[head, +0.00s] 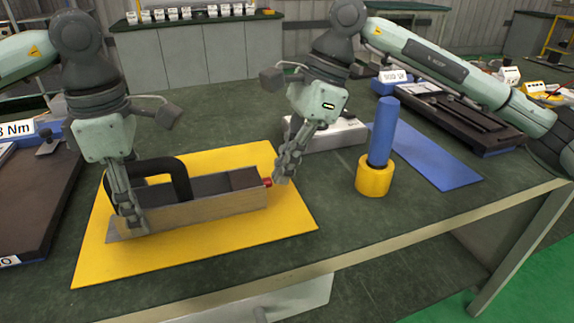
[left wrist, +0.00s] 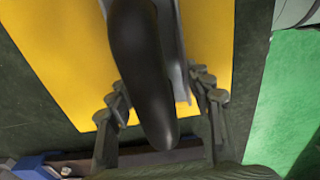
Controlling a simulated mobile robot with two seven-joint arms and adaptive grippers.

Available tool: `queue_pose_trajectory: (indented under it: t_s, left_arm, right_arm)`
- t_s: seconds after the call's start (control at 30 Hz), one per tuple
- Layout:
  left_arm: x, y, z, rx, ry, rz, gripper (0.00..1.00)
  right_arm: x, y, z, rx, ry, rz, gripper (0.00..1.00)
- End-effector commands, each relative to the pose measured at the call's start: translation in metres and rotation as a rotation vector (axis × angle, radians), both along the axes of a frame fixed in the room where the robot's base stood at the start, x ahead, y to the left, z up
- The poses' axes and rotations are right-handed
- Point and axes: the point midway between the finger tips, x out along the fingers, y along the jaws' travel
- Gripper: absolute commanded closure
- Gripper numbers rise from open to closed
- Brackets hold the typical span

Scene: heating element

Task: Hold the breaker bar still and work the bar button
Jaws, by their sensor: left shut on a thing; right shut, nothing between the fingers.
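My left gripper (head: 128,218) is shut on the bar's left end, beside the handle. In the left wrist view the handle (left wrist: 140,70) runs between the fingers and hides part of the grip. My right gripper (head: 284,172) is shut and empty, just right of the button; I cannot tell whether they touch.
A blue cylinder (head: 383,135) stands upright in a yellow ring base (head: 374,179) to the right. A blue mat (head: 432,158) lies behind it. A white box (head: 335,135) stands behind my right gripper. Dark trays (head: 460,110) sit at both sides. The table's front right is clear.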

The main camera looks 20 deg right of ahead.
Motion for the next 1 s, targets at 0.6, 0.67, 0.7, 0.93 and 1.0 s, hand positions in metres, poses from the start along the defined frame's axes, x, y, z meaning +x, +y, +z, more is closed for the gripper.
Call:
queue_pose_trajectory:
  t_s: [0.6, 0.67, 0.7, 0.93, 1.0]
  left_arm:
    - [-0.001, -0.004, 0.0, -0.007, 0.0, -0.006, 1.0]
    - [-0.001, -0.004, 0.0, -0.008, 0.0, -0.006, 1.0]
    - [-0.001, -0.004, 0.0, -0.008, 0.0, -0.006, 1.0]
    - [0.0, -0.002, 0.0, -0.005, 0.0, -0.003, 1.0]
    - [0.0, -0.002, 0.0, -0.004, 0.0, -0.002, 1.0]
  right_arm:
    - [-0.001, 0.019, 0.0, 0.009, 0.003, 0.007, 1.0]
    - [-0.001, 0.011, 0.0, 0.007, 0.003, 0.004, 1.0]
    - [-0.001, 0.004, -0.001, 0.005, 0.003, 0.001, 1.0]
    - [0.001, -0.031, 0.029, 0.0, -0.006, -0.002, 1.0]
    - [0.002, -0.038, 0.044, -0.002, -0.005, -0.004, 1.0]
